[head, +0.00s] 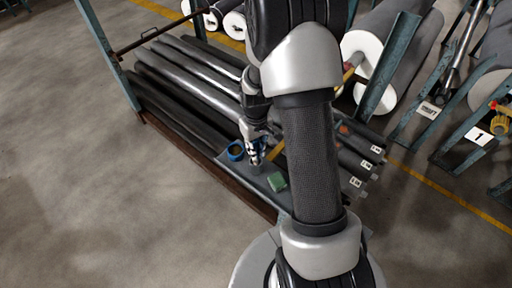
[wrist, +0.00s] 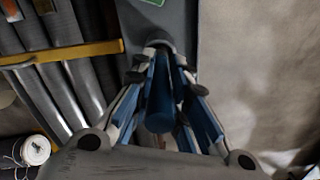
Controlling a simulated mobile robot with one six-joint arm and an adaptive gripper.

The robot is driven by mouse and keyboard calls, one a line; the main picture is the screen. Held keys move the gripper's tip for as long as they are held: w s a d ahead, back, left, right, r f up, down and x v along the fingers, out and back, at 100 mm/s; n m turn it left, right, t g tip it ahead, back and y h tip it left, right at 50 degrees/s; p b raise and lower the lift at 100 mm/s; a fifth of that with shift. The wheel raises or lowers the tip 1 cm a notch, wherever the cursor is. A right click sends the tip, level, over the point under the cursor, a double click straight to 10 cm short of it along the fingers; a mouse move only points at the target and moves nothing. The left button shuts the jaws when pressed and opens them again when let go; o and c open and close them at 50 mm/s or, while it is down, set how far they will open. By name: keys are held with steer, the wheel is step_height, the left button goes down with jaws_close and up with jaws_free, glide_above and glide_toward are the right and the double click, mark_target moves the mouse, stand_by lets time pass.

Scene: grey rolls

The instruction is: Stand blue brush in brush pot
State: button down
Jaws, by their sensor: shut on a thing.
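My gripper (head: 255,152) points down over the grey shelf board at the end of the rack. In the wrist view my gripper (wrist: 162,82) has its fingers closed around the blue brush (wrist: 159,106), whose round blue end faces the camera. A dark grey round pot (wrist: 161,44) shows beyond the fingertips, in line with the brush; it also shows under the gripper in the head view (head: 256,169). The brush's far end is hidden by the fingers, so I cannot tell whether it is inside the pot or above it.
A yellow bar (wrist: 62,54) crosses long dark rolls (head: 190,75) beside the board. Open floor (head: 90,190) lies in front.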

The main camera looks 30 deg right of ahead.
steer(key=shift+f+b, duration=1)
steer(key=shift+f, duration=0.45)
steer(key=shift+f, duration=0.1)
steer(key=c, duration=1.5)
jaws_free()
step_height(320, 180, up, 12)
steer(key=shift+r, duration=0.1)
